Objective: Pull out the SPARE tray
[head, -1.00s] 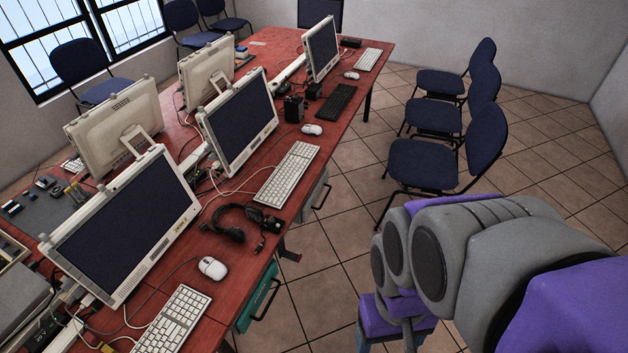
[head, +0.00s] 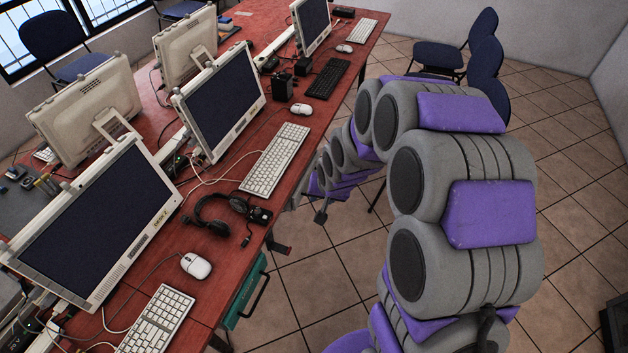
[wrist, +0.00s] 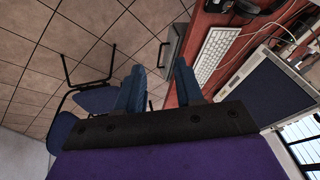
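Two trays sit under the edge of the red table (head: 225,262). A teal tray (head: 246,298) with a dark bar handle is at the near side in the head view. A grey tray (wrist: 174,44) with a dark handle shows in the wrist view, beyond my fingertips; in the head view my arm covers most of its place. I cannot read a label on either, so I cannot tell which is SPARE. My gripper (wrist: 159,78) is open and empty, its two blue fingers apart, with the grey tray ahead of the gap. In the head view the fingers cannot be made out.
Monitors, keyboards, a white mouse (head: 196,265) and a headset (head: 222,212) lie on the table, with loose cables. Blue chairs (head: 436,58) stand to the right, behind my arm. Tiled floor between table and chairs is open.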

